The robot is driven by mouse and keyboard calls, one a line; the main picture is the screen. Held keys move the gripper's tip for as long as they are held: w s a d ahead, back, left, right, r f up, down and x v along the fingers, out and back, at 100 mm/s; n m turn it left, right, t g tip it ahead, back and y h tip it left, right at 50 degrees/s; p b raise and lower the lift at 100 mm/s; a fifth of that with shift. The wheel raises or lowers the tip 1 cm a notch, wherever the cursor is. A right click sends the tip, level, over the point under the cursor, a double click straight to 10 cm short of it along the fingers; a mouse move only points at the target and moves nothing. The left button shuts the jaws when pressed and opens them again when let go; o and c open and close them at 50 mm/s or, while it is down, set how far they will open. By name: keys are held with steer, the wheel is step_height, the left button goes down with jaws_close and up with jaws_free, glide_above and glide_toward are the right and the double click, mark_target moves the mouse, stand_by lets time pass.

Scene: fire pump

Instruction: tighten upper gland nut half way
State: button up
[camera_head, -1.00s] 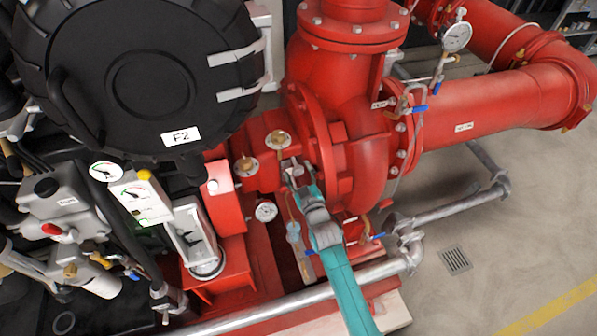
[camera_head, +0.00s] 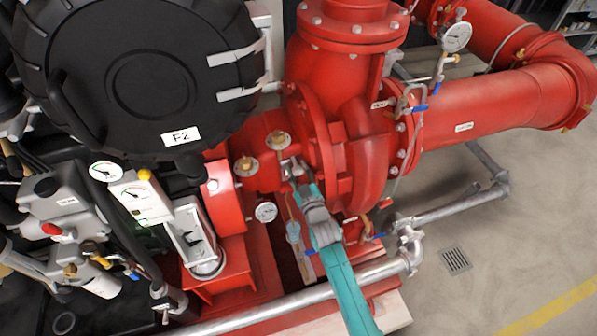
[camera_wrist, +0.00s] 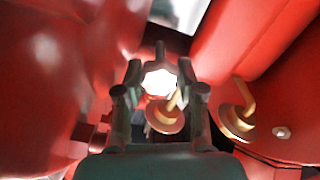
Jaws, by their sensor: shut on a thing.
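My gripper (camera_head: 291,168) reaches in at the red pump's shaft housing, beside the round flanged casing. In the wrist view my gripper (camera_wrist: 167,88) has one finger on each side of a bright, shiny faceted nut (camera_wrist: 159,82), and it is shut on it. The nut looks like the upper gland nut; glare washes out its face. A threaded-looking stud rises behind it. In the head view the fingers hide most of the nut, and I cannot tell how far it is turned.
Brass fittings (camera_head: 278,140) (camera_head: 244,166) stand on the red housing close by. The red pump casing (camera_head: 362,165) crowds the right side.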

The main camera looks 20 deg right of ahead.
steer(key=shift+m, duration=3)
steer(key=o, duration=1.2)
steer(key=shift+c, duration=0.2)
steer(key=s, duration=1.2)
steer(key=shift+s+f, duration=0.1)
